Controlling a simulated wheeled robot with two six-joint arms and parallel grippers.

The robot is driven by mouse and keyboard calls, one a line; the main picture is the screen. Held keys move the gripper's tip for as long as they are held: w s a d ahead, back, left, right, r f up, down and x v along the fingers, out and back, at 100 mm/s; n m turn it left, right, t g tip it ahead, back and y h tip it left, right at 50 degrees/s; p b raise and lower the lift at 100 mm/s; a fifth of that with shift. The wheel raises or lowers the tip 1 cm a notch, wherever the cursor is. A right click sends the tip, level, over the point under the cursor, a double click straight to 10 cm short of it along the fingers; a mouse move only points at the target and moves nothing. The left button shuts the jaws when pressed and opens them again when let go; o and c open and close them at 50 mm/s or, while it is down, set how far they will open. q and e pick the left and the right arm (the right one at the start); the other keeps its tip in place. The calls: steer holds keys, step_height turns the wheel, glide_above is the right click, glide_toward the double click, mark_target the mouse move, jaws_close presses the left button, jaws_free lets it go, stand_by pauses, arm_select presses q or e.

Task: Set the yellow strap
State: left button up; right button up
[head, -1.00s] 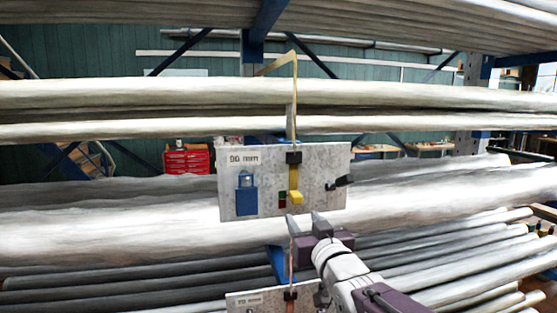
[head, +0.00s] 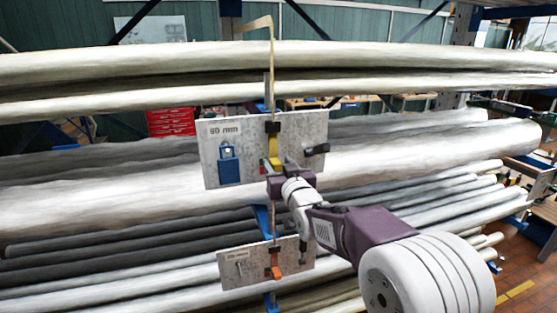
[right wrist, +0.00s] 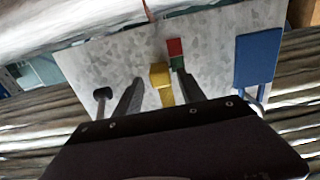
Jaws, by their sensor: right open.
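The yellow strap (head: 271,60) loops over the upper pipes and runs down through a black buckle (head: 273,128) on the grey "90 mm" plate (head: 312,130). Its thick yellow end block (head: 273,150) hangs below the buckle, and the block also shows in the right wrist view (right wrist: 161,77). My right gripper (head: 277,168) is open at the plate's lower edge. In the right wrist view its fingers (right wrist: 158,90) stand on either side of the yellow block, with gaps visible. A red and green mark (right wrist: 175,54) sits beside the block. My left gripper is out of view.
A blue padlock-shaped piece (head: 229,168) and a black knob (head: 317,150) stick out from the plate on either side. A lower plate (head: 250,266) carries an orange strap end (head: 276,272). Long pipes (head: 110,190) fill the rack behind.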

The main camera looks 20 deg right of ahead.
steer(key=shift+a, duration=0.1)
jaws_close()
steer(key=shift+r, duration=0.1)
stand_by(1.2)
